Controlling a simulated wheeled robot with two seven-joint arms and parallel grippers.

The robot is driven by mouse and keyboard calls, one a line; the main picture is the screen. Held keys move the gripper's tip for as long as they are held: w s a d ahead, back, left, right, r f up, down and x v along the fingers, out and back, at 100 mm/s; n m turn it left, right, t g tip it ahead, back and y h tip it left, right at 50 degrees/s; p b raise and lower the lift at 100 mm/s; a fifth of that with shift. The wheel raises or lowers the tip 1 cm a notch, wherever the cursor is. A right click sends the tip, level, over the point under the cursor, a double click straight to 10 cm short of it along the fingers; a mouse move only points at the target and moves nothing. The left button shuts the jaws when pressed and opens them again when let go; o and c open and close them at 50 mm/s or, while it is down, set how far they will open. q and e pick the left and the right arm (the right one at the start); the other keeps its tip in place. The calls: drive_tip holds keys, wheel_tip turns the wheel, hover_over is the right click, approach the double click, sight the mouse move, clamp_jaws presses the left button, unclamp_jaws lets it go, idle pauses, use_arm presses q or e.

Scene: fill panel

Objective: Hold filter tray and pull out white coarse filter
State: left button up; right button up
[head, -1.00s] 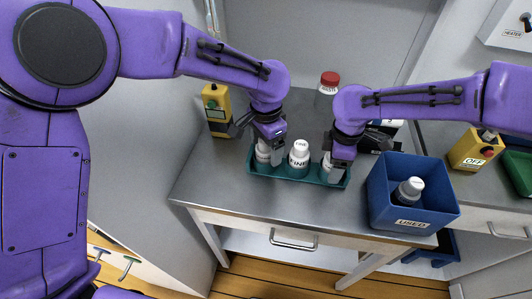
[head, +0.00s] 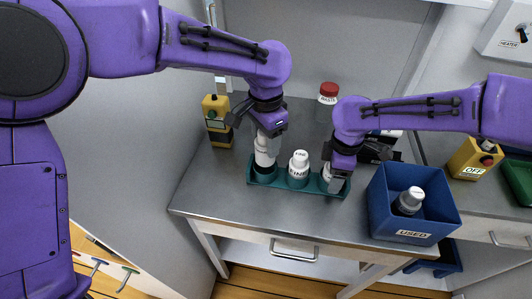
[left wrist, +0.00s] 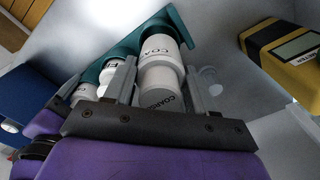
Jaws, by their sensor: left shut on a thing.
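The white coarse filter (head: 265,157) is upright at the left end of the green filter tray (head: 282,182), raised so its dark lower part shows above the rim. My left gripper (head: 267,136) is shut on its top. In the left wrist view the filter (left wrist: 161,78) shows COARSE lettering between the two fingers. A white filter marked FINE (head: 299,167) stands in the middle slot. My right gripper (head: 341,172) is low at the tray's right end, against a third white filter (head: 326,173) that it partly hides. Whether its fingers are closed on the tray is hidden.
A blue box marked USED (head: 412,215) with a dark, white-capped filter (head: 409,200) stands at the right. A red-capped WASTE bottle (head: 328,98) is behind the tray. A yellow device (head: 217,120) stands at the back left. The steel table front (head: 260,215) is clear.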

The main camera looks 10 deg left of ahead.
use_arm(q)
wheel_tip(320, 180, up, 4)
drive_tip(key=shift+r, duration=0.1)
use_arm(e)
drive_tip(key=o, duration=1.2)
drive_tip(key=shift+o, duration=0.2)
wheel_tip(320, 180, up, 12)
